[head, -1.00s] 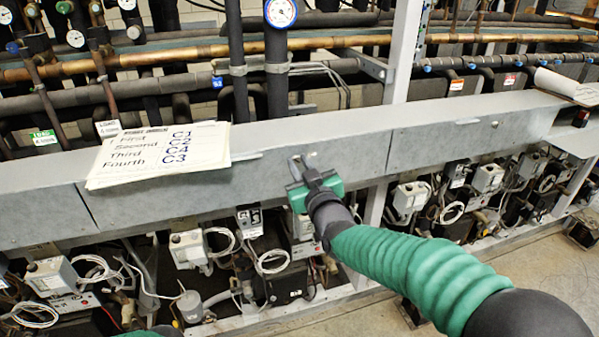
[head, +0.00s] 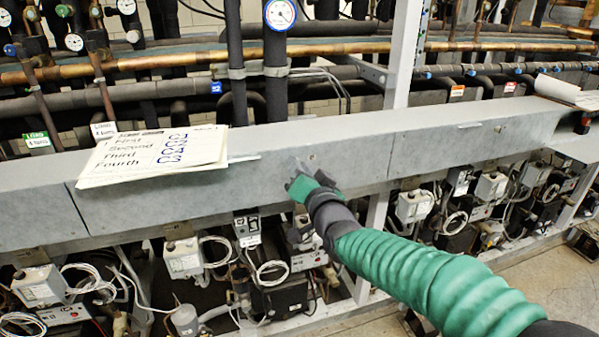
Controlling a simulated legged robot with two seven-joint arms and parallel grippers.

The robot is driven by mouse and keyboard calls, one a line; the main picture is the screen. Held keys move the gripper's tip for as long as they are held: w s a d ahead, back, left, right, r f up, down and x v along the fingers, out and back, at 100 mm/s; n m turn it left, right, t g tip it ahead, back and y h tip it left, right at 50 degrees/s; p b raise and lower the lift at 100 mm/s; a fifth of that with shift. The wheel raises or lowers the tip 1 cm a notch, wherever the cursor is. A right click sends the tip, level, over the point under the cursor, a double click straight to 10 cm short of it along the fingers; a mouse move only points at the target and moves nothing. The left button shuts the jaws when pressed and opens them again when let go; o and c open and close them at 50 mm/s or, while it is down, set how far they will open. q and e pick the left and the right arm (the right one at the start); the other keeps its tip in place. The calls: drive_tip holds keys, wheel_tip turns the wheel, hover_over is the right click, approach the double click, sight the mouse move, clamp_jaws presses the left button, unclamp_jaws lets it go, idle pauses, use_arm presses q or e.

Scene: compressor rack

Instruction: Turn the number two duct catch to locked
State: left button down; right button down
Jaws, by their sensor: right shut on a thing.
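The long grey duct (head: 250,185) runs across the middle of the head view. A small round catch fitting (head: 312,157) shows on its front face, right of the paper sheets. My right gripper (head: 293,184), green and dark grey, comes in from the lower right and is against the duct face just below and left of that fitting. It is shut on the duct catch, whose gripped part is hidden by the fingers. I cannot read a number or a locked mark on it. My left gripper is not in view.
Paper sheets (head: 155,155) listing First to Fourth lie on the duct top. Pipes and a round gauge (head: 280,14) stand behind. Grey control boxes (head: 183,257) and loose white cables sit below. Bare floor shows at the lower right.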

drive_tip(key=shift+f+m, duration=0.3)
drive_tip(key=shift+f, duration=0.05)
idle(0.3)
drive_tip(key=c, duration=1.3)
unclamp_jaws()
drive_tip(key=shift+c, duration=0.2)
drive_tip(key=shift+o, duration=0.2)
drive_tip(key=shift+w+r, duration=0.1)
drive_tip(key=shift+r, duration=0.05)
drive_tip(key=shift+r, duration=0.1)
drive_tip(key=v, duration=1.7)
drive_tip(key=shift+w+a, duration=0.1)
